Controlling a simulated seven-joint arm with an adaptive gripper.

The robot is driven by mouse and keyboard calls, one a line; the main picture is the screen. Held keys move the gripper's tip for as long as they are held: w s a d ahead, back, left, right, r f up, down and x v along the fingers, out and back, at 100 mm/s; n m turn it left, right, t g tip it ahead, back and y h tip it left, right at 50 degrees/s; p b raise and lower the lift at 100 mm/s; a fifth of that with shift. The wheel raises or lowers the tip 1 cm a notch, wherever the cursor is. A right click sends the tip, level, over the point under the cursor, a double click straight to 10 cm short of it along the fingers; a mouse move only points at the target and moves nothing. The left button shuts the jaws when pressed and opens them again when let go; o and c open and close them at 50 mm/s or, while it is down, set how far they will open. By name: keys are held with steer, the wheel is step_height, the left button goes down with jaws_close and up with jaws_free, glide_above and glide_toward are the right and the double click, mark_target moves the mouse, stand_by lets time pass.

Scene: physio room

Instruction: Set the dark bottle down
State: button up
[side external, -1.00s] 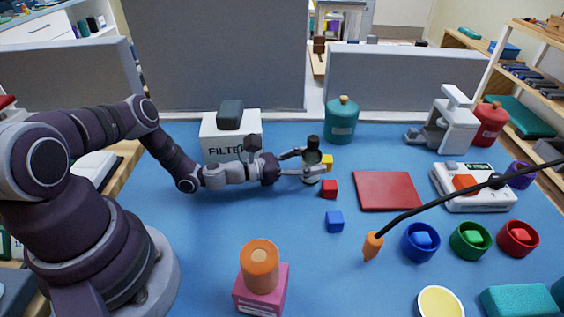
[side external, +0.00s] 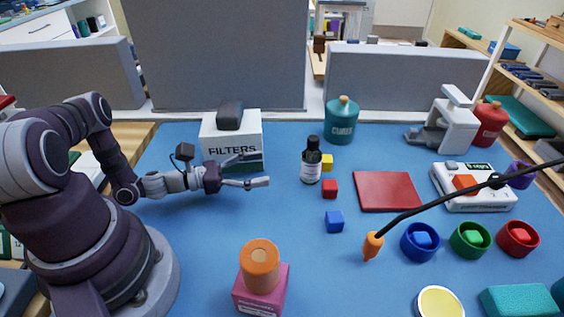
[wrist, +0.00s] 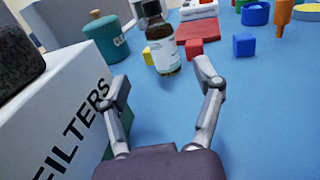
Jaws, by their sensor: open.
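The dark bottle (side external: 311,163) stands upright on the blue mat, with a black cap and a pale label. In the wrist view the dark bottle (wrist: 164,45) is ahead of the fingers, its top cut off by the frame edge. My gripper (side external: 263,168) is open and empty, to the left of the bottle and apart from it. In the wrist view my gripper (wrist: 162,75) shows both fingers spread with nothing between them.
A white FILTERS box (side external: 231,132) with a dark block on top stands close behind my gripper. Yellow (side external: 327,162), red (side external: 330,188) and blue (side external: 335,221) cubes lie near the bottle. A green canister (side external: 342,121) stands behind it.

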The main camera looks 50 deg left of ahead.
steer(key=shift+s+a, duration=0.3)
steer(key=shift+s, duration=0.25)
steer(key=d+m+g, duration=0.1)
steer(key=m+g, duration=0.2)
steer(key=m, duration=0.1)
steer(key=d+r+m+g+h, duration=0.1)
steer(key=m+g, duration=0.2)
steer(key=m, duration=0.1)
steer(key=s+d+r+m+g+h, duration=0.1)
steer(key=m+g, duration=0.2)
steer(key=m, duration=0.1)
steer(key=shift+d+r+m, duration=0.15)
steer(key=shift+r+m, duration=0.05)
steer(key=shift+m, duration=0.2)
steer(key=s+r+m+y, duration=0.4)
steer(key=r+m+y, duration=0.1)
steer(key=r+m, duration=0.2)
steer(key=s+r+m+g+y, duration=0.1)
steer(key=s+r+m+y, duration=0.3)
steer(key=r+m, duration=0.3)
steer(key=a+m+y, duration=0.1)
steer(key=m, duration=0.1)
steer(key=shift+s+r+m+y, duration=0.3)
steer(key=shift+r+m+y, duration=0.1)
steer(key=shift+o, duration=0.5)
steer(key=shift+s+a+r, duration=0.1)
steer(key=shift+s+r, duration=0.2)
steer(key=shift+s, duration=0.1)
